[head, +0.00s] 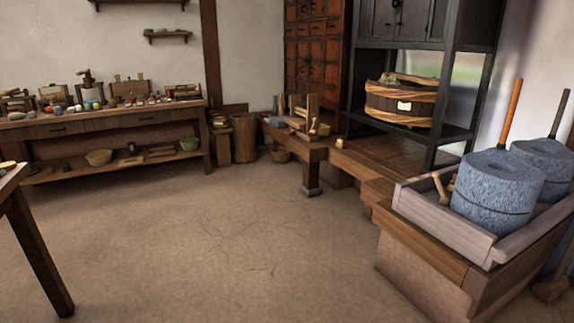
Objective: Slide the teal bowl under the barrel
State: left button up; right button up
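A small green or teal bowl (189,144) sits on the lower shelf of the long wooden bench at the left back, near its right end. It is far off and small, so I cannot be sure of its exact colour. A round wooden tub like a barrel (385,103), with lighter bands and a white label, stands on a shelf of the black rack at the right. A plain wooden cylinder (244,138) stands on the floor right of the bench; I cannot tell which of the two is the barrel. Neither of my grippers is in view.
The long bench (110,112) carries many small items; a tan bowl (98,158) sits on its lower shelf. Grey stone querns (495,190) stand in a wooden trough at the right. A dark table leg (40,255) is at the near left. The middle floor (210,240) is clear.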

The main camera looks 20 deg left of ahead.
aim_at(91, 105)
jog(key=i+j+u, duration=0.85)
jog(key=u, duration=0.15)
jog(key=i+u, duration=0.45)
jog(key=i, duration=0.15)
jog(key=i+l+u, duration=0.15)
jog(key=i, duration=2.2)
jog(key=i+l+u, duration=0.25)
jog(key=i, duration=0.4)
jog(key=j, duration=0.1)
